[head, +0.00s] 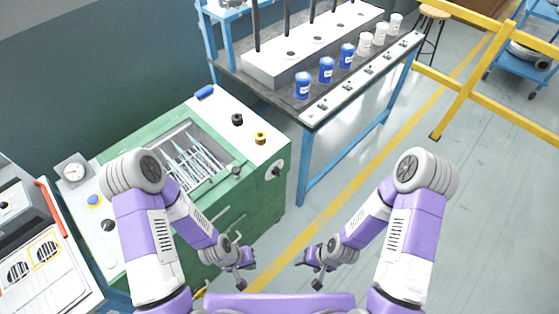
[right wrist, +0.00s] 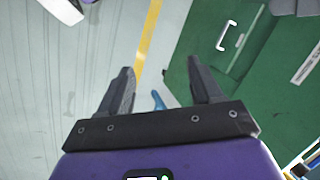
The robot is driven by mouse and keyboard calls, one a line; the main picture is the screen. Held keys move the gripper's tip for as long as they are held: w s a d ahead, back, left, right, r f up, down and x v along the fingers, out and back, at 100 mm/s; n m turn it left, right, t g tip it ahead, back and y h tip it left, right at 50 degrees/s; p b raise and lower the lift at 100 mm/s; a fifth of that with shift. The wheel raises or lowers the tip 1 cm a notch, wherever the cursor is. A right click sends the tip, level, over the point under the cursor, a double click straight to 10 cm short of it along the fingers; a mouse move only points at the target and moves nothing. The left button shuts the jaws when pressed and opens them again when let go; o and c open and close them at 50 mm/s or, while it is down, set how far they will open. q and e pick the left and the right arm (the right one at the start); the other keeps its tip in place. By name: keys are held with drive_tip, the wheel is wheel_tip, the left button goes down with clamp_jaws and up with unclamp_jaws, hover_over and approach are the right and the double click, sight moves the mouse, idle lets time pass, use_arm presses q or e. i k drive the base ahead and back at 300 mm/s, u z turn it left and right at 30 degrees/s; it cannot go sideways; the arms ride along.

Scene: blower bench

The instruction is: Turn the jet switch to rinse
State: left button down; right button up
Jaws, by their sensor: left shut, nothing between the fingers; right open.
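The green washing bench (head: 262,208) has a pale top with an open basin of slim blue-grey parts. A dark rotary knob (head: 276,171) sits on its right end face. A black knob (head: 237,119) and an orange-yellow knob (head: 260,137) are on the top. Labels are too small to read, so I cannot tell which is the jet switch or its setting. My left gripper (head: 242,275) is shut and empty, low before the bench's near right corner. My right gripper (head: 312,275) is open and empty, right of the bench over the floor; its spread fingers show in the right wrist view (right wrist: 163,85).
A gauge (head: 75,171), a blue button (head: 93,200) and a black knob (head: 109,225) are on the bench's left side. A blue-legged table (head: 309,117) with blue and white cups stands behind. Yellow rails (head: 466,78) are at right. Floor between my grippers is clear.

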sight(275, 172)
drive_tip(key=z, duration=1.65)
drive_tip(key=k, duration=0.45)
drive_tip(key=u, duration=1.35)
drive_tip(key=i, duration=0.5)
